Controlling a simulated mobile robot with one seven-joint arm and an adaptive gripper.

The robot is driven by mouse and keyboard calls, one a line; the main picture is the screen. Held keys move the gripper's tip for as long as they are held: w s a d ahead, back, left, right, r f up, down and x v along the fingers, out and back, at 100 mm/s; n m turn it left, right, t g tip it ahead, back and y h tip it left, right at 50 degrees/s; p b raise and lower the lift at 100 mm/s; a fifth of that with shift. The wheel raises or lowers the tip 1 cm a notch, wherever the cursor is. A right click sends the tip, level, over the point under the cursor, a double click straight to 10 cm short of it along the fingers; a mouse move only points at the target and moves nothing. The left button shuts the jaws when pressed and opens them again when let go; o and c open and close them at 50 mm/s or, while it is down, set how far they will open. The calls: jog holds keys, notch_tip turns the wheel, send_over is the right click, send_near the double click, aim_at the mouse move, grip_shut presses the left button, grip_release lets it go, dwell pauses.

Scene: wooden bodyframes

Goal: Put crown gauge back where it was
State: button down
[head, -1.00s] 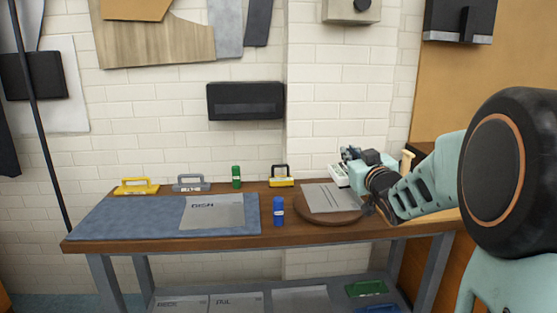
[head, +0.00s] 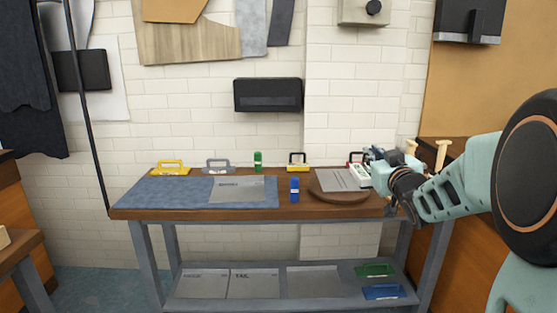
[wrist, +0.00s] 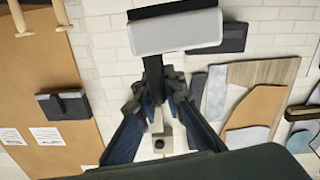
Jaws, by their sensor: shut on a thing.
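My gripper (wrist: 160,92) is shut on the dark stem of a gauge with a pale, block-like base, which I take for the crown gauge (wrist: 175,32). In the wrist view the block is at the top, beyond the fingertips. In the head view my gripper (head: 374,160) is over the right end of the workbench, and the pale block (head: 360,175) shows just left of and below it, beside the round wooden board (head: 338,197). The fingers partly hide the gauge. I cannot read any label on it.
On the workbench (head: 240,214) stand a yellow gauge (head: 171,168), a grey gauge (head: 217,166), a green can (head: 258,161), a black-and-yellow gauge (head: 297,163) and a blue can (head: 294,190). A blue mat (head: 165,192) covers the left. Metal plates lie on the lower shelf (head: 250,300).

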jog(key=s+a+f, duration=0.4)
jog(key=a+f, duration=0.2)
jog(key=f, duration=0.4)
jog(key=s+a+f, duration=0.4)
jog(key=a+f, duration=0.1)
jog(key=f, duration=0.5)
notch_tip(320, 180, up, 31)
jog(key=p, duration=2.9)
jog(key=shift+a+f+h+p, duration=0.15)
jog(key=shift+h+p, duration=0.15)
jog(key=shift+p, duration=0.05)
jog(key=shift+w, duration=0.1)
